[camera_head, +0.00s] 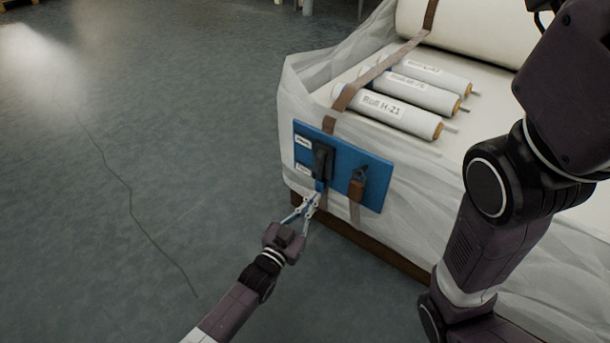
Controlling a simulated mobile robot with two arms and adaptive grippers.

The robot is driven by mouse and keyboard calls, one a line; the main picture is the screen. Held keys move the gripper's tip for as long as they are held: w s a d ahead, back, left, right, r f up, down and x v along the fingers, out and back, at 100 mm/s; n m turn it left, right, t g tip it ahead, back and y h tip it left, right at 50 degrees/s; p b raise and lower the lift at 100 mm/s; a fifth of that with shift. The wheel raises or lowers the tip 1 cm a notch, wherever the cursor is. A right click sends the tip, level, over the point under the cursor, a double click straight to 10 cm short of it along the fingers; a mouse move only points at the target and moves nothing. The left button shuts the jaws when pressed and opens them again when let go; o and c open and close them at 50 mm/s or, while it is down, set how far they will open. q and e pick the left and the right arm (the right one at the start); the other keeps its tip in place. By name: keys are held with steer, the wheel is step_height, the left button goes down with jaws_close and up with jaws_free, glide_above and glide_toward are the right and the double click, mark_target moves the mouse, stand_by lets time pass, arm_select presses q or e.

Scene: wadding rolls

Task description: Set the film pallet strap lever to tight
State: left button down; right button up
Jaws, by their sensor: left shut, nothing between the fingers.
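A blue panel (345,158) is mounted on the front of the film-wrapped pallet (440,215). A dark strap lever (322,158) sits on the panel's left part, beside two small white labels whose text is too small to read. The lever's blue lower end points down. A brown strap (345,95) runs down over the pallet's edge to the panel. My left gripper (314,197) is shut with nothing in it, just below the lever's lower end. I cannot tell whether it touches the lever. My right gripper is out of view; my right arm fills the right side.
Several white rolls (385,110) lie on the pallet top, before a large roll (465,28).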

mark_target(321, 163)
arm_select(q)
step_height(321, 163, up, 9)
steer(key=shift+w+d+r, duration=0.1)
steer(key=shift+d, duration=0.05)
steer(key=shift+r, duration=0.4)
